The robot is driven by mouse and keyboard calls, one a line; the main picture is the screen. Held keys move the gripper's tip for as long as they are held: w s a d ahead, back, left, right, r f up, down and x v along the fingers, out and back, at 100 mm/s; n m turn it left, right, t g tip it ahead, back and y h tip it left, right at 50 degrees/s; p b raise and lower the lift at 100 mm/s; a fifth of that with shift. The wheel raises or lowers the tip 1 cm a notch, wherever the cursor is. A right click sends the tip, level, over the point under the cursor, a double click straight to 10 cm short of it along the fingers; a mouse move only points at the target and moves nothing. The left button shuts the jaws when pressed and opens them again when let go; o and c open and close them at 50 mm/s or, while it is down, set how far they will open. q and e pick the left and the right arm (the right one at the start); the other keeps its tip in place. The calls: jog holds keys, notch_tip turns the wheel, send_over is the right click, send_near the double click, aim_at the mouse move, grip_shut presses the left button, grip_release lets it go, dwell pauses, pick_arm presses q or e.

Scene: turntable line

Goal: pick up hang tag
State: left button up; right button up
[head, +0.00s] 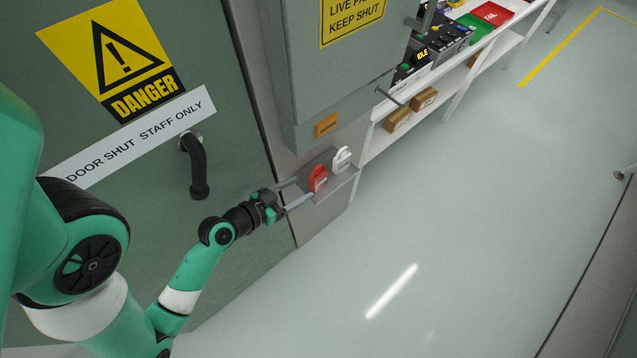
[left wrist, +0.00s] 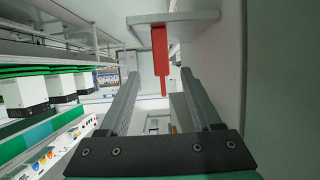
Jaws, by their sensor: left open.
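A red tag (head: 318,178) and a white tag (head: 342,158) stand side by side on a small grey wall shelf (head: 335,184) beside the door. I cannot tell which one is the hang tag. My left gripper (head: 304,190) is open and empty, its two fingers pointing at the red tag from the left. In the left wrist view, the red tag (left wrist: 160,50) shows between and just beyond the open fingertips (left wrist: 160,75), with the shelf (left wrist: 195,24) at the top. Contact with the tag cannot be made out. The white tag is not visible there. My right gripper is not in view.
A grey cabinet (head: 340,70) hangs above the shelf, with an orange label (head: 326,125) below. The green door (head: 100,210) with a black handle (head: 196,165) is on the left. A rack (head: 450,100) with cartons and bins stands beyond. The floor to the right is clear.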

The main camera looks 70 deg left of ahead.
aim_at(326, 174)
pick_arm(q)
jog(key=b+x, duration=0.1)
jog(key=x, duration=1)
jog(key=shift+w+a+r, duration=0.1)
jog(key=shift+w+a, duration=0.15)
jog(key=shift+a, duration=0.05)
jog(key=shift+c, duration=0.3)
grip_shut()
